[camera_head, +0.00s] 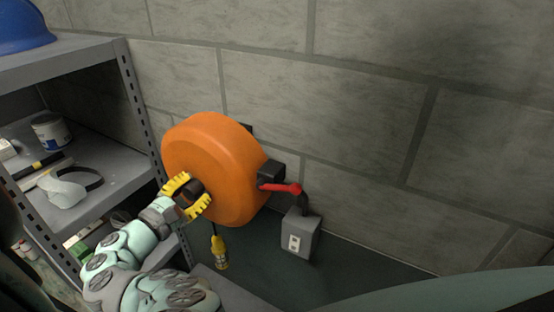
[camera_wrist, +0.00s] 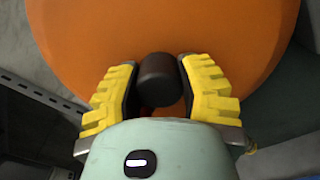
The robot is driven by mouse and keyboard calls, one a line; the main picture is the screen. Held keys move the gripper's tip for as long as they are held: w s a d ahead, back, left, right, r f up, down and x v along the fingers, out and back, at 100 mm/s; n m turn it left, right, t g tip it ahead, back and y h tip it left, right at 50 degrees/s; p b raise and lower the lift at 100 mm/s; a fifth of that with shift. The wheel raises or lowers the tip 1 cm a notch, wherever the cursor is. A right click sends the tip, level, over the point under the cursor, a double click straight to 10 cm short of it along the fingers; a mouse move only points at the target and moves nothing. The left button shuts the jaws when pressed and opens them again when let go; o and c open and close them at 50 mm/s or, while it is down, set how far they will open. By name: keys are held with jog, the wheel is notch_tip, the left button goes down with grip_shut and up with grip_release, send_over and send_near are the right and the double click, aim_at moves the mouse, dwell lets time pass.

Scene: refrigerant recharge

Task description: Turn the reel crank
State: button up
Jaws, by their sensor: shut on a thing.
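The orange reel (camera_head: 215,160) is mounted against the grey block wall, and its face fills much of the wrist view (camera_wrist: 80,40). A black crank knob (camera_wrist: 158,78) sticks out from the reel's face. My gripper (camera_head: 187,194) has its yellow-padded fingers on both sides of this knob, shut on it. In the wrist view my gripper (camera_wrist: 158,85) shows the knob between the two fingers. The rest of the crank is hidden behind the knob and fingers. A yellow cord end (camera_head: 219,252) hangs below the reel.
A red lever (camera_head: 281,187) on a black block sits at the reel's right side. A grey outlet box (camera_head: 300,236) is below it. The wall at right is clear.

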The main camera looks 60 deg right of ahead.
jog(key=shift+f, duration=0.15)
jog(key=o, duration=1.2)
jog(key=shift+o, duration=0.2)
jog(key=shift+a, duration=0.1)
jog(key=s+a, duration=0.1)
jog(key=a, duration=1)
jog(key=shift+a, duration=0.4)
jog(key=shift+s, duration=0.1)
